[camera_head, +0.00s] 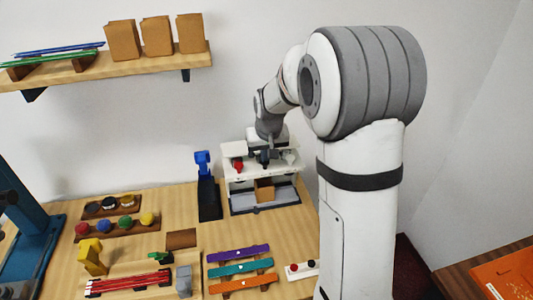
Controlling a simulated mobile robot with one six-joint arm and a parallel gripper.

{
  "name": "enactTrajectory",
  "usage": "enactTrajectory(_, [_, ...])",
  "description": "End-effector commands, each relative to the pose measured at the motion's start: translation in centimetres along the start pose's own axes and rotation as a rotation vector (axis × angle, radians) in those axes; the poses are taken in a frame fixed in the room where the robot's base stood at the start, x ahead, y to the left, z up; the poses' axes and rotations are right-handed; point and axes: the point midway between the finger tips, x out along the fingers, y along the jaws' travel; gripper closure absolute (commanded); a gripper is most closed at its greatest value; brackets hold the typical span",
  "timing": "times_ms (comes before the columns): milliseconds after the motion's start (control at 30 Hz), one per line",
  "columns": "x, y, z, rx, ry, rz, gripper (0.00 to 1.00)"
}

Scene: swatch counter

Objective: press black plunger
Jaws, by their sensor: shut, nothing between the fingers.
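A white dispenser (235,186) stands at the back of the counter against the wall. On its top are a red plunger (238,167) at left and a pale one (290,158) at right. My gripper (265,152) is shut and empty, pointing down over the middle of the dispenser's top. A small dark shape between the red and pale plungers, right at the fingertips, may be the black plunger; it merges with the dark fingers. Whether they touch I cannot tell.
A brown block (264,190) sits in the dispenser's front bay. A blue-topped black stand (208,190) is close at its left. A white block with red and black knobs (301,270) lies at the front right. Colored strips (239,252) lie in front.

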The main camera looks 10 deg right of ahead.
Motion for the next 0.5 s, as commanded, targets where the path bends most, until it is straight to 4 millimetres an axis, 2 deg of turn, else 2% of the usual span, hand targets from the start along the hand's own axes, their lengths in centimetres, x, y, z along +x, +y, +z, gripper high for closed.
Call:
enactTrajectory(133, [0.5, 0.0, 0.1, 0.0, 0.0, 0.0, 1.0])
enactTrajectory(367, [2.6, 0.0, 0.8, 0.001, -0.001, 0.0, 1.0])
enactTrajectory(500, [2.6, 0.0, 0.8, 0.001, -0.002, 0.0, 1.0])
